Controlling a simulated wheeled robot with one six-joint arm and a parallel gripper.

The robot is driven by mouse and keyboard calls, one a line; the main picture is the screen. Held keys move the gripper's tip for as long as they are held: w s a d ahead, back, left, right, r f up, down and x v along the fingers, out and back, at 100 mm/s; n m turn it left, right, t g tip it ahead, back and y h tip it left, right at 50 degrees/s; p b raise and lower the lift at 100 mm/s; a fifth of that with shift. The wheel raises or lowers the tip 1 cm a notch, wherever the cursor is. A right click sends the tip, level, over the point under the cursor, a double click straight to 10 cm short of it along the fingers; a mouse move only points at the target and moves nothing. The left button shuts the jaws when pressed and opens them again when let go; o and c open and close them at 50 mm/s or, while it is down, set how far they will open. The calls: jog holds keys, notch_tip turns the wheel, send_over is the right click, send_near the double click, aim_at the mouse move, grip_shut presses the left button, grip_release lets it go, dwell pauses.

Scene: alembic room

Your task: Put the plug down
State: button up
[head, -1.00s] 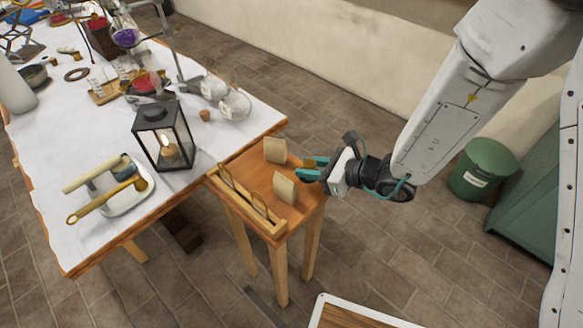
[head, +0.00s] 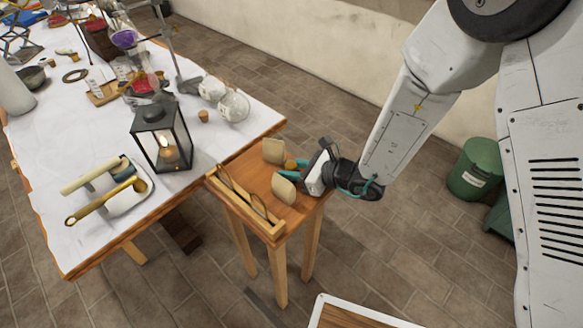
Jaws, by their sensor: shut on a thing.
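The plug (head: 290,164), a small orange-brown piece, shows at the tips of my gripper (head: 292,169). My gripper's teal fingers reach in from the right over the small wooden side table (head: 254,164) and are shut on the plug. The plug is low over the tabletop, between two pale beige upright pieces. Whether it touches the wood cannot be told. The fingers partly hide it.
The beige pieces (head: 273,151) and (head: 284,189) stand close to the gripper. A wooden rack (head: 246,206) runs along the side table's front left edge. A black lantern (head: 161,138) and a cork (head: 203,116) stand on the adjoining white-covered table (head: 60,150).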

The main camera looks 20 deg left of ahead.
jog(key=o, duration=1)
jog(key=shift+d+r, duration=0.2)
jog(key=shift+d, duration=0.05)
jog(key=v, duration=1.1)
jog(key=s+d+r+n+g+h, duration=0.1)
jog(key=s+d+r+n+g, duration=0.15)
jog(key=r+n, duration=0.2)
jog(key=s+d+r+n+g, duration=0.1)
jog(key=s+d+r+n, duration=0.2)
jog(key=r, duration=0.3)
jog(key=s+d+r+n+g+h, duration=0.1)
jog(key=s+d+r+n, duration=0.1)
jog(key=d+r+n, duration=0.3)
jog(key=s+d+r+n+h, duration=0.3)
jog(key=s+d+r+n, duration=0.1)
jog(key=d, duration=0.3)
jog(key=shift+s+h, duration=0.4)
jog(key=shift+s, duration=0.15)
jog(key=shift+o, duration=0.5)
jog(key=s+d+r+n+t+h, duration=0.1)
jog(key=s+d+r+t+h, duration=0.1)
jog(key=d, duration=0.6)
jog(key=s+d+r+n+t+h, duration=0.2)
jog(key=d+h, duration=0.3)
jog(key=d, duration=0.3)
jog(key=shift+s, duration=0.6)
